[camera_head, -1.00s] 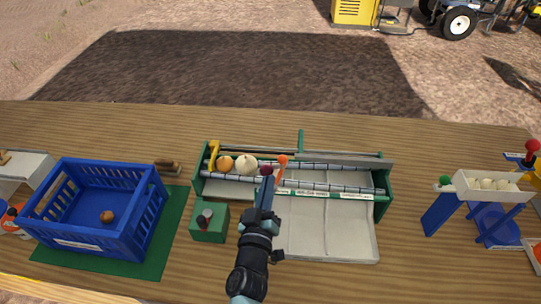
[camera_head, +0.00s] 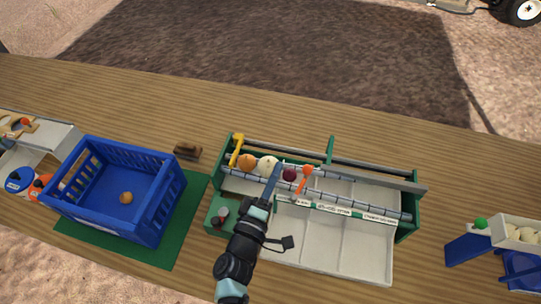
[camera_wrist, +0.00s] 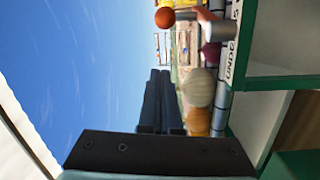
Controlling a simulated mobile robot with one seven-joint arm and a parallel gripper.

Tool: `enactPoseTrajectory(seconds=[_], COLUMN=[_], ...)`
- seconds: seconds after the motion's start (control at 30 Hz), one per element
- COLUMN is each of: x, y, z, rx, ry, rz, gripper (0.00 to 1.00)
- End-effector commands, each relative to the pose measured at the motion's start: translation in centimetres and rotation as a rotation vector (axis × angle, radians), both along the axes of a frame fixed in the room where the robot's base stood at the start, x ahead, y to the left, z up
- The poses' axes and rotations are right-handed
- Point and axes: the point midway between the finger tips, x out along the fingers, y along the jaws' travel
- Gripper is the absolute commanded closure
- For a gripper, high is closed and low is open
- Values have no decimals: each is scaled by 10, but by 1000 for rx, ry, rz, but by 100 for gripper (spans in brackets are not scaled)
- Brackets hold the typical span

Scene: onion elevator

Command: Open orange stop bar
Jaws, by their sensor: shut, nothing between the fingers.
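The orange stop bar (camera_head: 302,184), with a round orange knob on top, stands across the roller lane of the green-framed onion machine, just right of the red onion (camera_head: 290,174). The knob also shows at the top of the wrist view (camera_wrist: 165,17). An orange-coloured onion (camera_head: 247,163), a white onion (camera_head: 266,164) and the red onion sit in a row on the rollers. My gripper (camera_head: 275,168) is shut and empty. In the head view its tip overlaps the lane between the white and red onions, left of the bar and apart from it.
A yellow bar (camera_head: 237,150) stands at the lane's left end. A green box with a lever (camera_head: 222,212) is left of my arm. A blue crate (camera_head: 105,225) holds one brown onion. White bins (camera_head: 330,245) lie in front of the lane.

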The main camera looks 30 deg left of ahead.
Motion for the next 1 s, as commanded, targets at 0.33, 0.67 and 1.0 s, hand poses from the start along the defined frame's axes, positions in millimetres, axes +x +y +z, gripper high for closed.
enactPoseTrajectory(seconds=[0.33,0.67,1.0], x=[35,32,32], y=[-17,-33,-34], z=[-5,-6,-5], rx=[0,0,1], ry=[3,1,2], rz=[-2,0,-3], gripper=[100,100,100])
